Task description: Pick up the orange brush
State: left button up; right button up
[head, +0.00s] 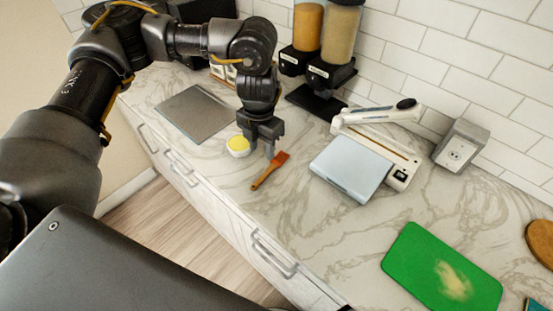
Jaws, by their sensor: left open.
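The orange brush (268,172) lies on the marble counter, with an orange-red head at the upper right and a brown handle pointing to the lower left. My left gripper (262,151) is open and points down just above and slightly left of the brush head. No object shows between its fingers. The gap between the fingertips and the brush is hard to judge. My right gripper does not show.
A small white cup with yellow contents (238,146) stands just left of the gripper. A white sealing machine (387,146) is to the right. A green board (441,270) lies at lower right. A grey mat (196,113) and dispensers (322,55) are behind. Counter right of the brush is clear.

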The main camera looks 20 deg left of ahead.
aim_at(264, 176)
pick_arm(q)
jog(key=f, duration=0.3)
jog(key=f+p, duration=0.1)
jog(key=shift+s+f, duration=0.3)
jog(key=shift+f, duration=0.1)
jog(key=shift+w+f, duration=0.1)
jog(key=shift+f, duration=0.6)
notch_tip(264, 176, down, 4)
jog(key=shift+w+d+r+p, duration=0.1)
jog(key=shift+r+p, duration=0.15)
jog(key=shift+p, duration=0.4)
jog(key=shift+f, duration=0.5)
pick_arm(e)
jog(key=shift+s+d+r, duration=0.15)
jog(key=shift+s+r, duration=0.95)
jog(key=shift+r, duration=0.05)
pick_arm(q)
jog(key=shift+f, duration=0.15)
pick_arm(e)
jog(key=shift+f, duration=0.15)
